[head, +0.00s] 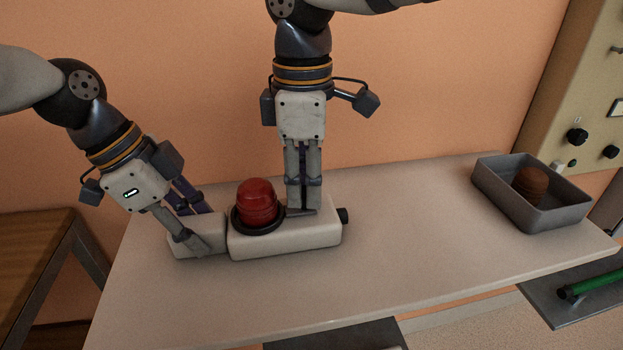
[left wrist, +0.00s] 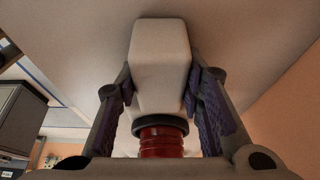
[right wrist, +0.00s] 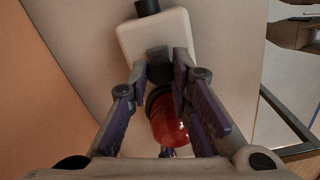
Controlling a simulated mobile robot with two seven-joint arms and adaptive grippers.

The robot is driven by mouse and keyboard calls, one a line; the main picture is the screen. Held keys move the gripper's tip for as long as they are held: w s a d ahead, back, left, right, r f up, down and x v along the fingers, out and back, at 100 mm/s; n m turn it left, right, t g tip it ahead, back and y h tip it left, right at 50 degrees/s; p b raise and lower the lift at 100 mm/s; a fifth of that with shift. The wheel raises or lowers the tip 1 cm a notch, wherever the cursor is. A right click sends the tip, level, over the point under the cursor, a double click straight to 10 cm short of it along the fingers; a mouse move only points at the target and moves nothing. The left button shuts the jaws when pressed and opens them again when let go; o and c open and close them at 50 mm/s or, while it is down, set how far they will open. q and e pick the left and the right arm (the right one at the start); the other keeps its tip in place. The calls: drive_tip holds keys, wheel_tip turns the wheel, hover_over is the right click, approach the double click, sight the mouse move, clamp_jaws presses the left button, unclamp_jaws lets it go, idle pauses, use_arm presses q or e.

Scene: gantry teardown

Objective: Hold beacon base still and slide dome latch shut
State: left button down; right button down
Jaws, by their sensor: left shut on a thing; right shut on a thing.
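The beacon base (head: 285,241) is a long cream block on the table, with a black knob at its right end. A red ribbed dome (head: 256,200) sits in a black ring on it. My left gripper (head: 194,240) is shut on the left end of the base, which shows between its fingers in the left wrist view (left wrist: 160,62). My right gripper (head: 302,208) points down just right of the dome. It is shut on a small dark block, apparently the latch (right wrist: 159,64), on top of the base beside the ring. The fingers partly hide the latch.
A grey tray (head: 487,184) holding a brown-red dome (head: 531,182) stands at the right of the table (head: 400,265). A panel with black knobs (head: 577,136) is at the far right. The table's middle and front are clear.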

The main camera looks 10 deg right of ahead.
sight(304, 191)
drive_tip(key=c, duration=1.4)
unclamp_jaws()
wheel_tip(304, 191, up, 12)
drive_tip(key=shift+r, duration=0.1)
